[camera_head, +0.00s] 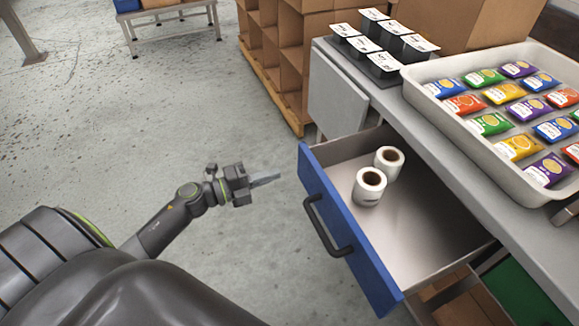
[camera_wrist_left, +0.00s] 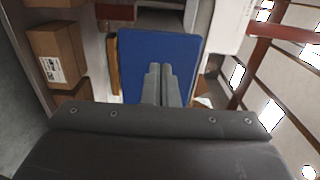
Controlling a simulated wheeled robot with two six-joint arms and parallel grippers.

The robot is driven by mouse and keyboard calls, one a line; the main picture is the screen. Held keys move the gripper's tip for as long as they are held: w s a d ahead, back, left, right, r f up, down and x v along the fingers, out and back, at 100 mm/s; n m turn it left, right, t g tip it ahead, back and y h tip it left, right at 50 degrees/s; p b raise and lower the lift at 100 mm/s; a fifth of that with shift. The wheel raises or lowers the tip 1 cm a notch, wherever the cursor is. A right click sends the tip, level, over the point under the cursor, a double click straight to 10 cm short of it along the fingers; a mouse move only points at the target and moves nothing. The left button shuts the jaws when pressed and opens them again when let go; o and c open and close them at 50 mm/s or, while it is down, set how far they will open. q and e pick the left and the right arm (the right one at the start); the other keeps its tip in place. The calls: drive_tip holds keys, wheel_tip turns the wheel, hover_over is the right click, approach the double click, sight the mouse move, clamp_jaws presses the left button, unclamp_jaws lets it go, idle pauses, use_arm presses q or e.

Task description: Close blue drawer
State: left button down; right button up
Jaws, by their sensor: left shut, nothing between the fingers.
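The blue drawer (camera_head: 343,228) is pulled out from the grey workbench. It has a dark bar handle (camera_head: 326,228) on its blue front. Two white label rolls (camera_head: 369,187) stand inside it. My left gripper (camera_head: 265,179) is shut and empty, in the air to the left of the drawer front and apart from it. In the left wrist view, the shut fingers (camera_wrist_left: 161,84) point toward a blue panel (camera_wrist_left: 190,45); the handle does not show there. My right gripper is not in either view.
On the workbench (camera_head: 375,97) are a white tray (camera_head: 431,95) of colourful packets and several dark containers with white labels (camera_head: 383,62). A wooden shelf unit (camera_head: 291,50) stands behind. The concrete floor (camera_head: 130,130) left of the drawer is clear.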

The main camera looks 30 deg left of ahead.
sight(301, 165)
use_arm(q)
drive_tip(key=x, duration=0.4)
drive_tip(key=shift+w+d+p, duration=0.1)
drive_tip(key=shift+d+p, duration=0.05)
drive_tip(key=shift+p, duration=0.15)
drive_tip(key=shift+w+d, duration=0.35)
drive_tip(key=shift+w, duration=0.1)
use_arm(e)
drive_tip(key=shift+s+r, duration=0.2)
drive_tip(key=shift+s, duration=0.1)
